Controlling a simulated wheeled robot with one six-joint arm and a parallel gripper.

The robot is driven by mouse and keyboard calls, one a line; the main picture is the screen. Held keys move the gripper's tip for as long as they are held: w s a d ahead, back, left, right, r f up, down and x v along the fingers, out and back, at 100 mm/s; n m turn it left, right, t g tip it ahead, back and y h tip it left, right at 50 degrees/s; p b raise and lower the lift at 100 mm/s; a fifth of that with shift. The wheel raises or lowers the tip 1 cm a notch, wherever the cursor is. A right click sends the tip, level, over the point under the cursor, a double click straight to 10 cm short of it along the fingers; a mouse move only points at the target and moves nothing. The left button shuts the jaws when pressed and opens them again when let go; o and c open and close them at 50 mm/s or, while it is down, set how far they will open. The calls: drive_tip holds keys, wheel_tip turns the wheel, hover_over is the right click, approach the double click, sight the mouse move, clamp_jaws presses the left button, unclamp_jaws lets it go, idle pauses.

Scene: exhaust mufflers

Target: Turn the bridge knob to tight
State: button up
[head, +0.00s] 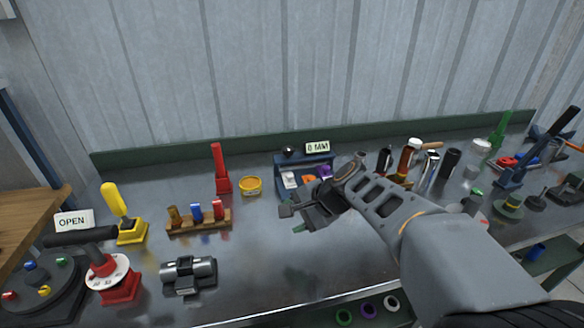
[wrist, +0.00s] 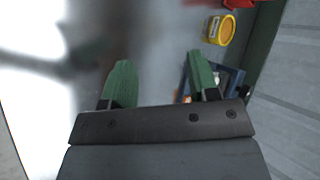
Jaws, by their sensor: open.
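No part is labelled as the bridge knob, so I cannot tell for sure which one it is. A small dark round knob (head: 289,151) sits on top of a blue bridge-like stand (head: 318,160) at the back middle of the bench. A red base with a white marked dial (head: 120,268) stands at the front left, with a dark handle above it. My gripper (head: 292,218) is over the bench in front of the blue stand, apart from it and partly hiding it. In the wrist view its green fingers (wrist: 160,78) are spread and empty, with part of the blue stand behind the right finger.
A sign reading 0 MM (head: 318,148) is by the blue stand, and an OPEN sign (head: 73,221) is at left. A yellow tin (head: 250,186) and red lever (head: 219,170) stand left of the stand. Bottles (head: 407,156) crowd the right. The front middle is clear.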

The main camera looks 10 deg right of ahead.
drive_tip(key=w+d+f+m+t+y+b, duration=0.1)
drive_tip(key=w+d+m+t+b, duration=0.15)
drive_tip(key=w+m, duration=0.3)
drive_tip(key=w+d+f+m+t+y+b, duration=0.1)
drive_tip(key=w+d+m+t+y+b, duration=0.15)
drive_tip(key=w+m, duration=0.3)
drive_tip(key=m+t+h+b, duration=0.2)
drive_tip(key=m+t+b, duration=0.2)
drive_tip(key=m+t, duration=0.3)
approach(292, 153)
drive_tip(key=shift+m+g, duration=0.4)
drive_tip(key=shift+g, duration=0.2)
drive_tip(key=x, duration=0.6)
drive_tip(key=r+x, duration=0.1)
drive_tip(key=x, duration=0.2)
drive_tip(key=shift+w+d, duration=0.1)
drive_tip(key=shift+w+a, duration=0.3)
drive_tip(key=shift+w, duration=0.25)
drive_tip(key=c, duration=0.7)
drive_tip(key=shift+o, duration=0.2)
drive_tip(key=shift+h+b, duration=0.25)
drive_tip(key=shift+b, duration=0.05)
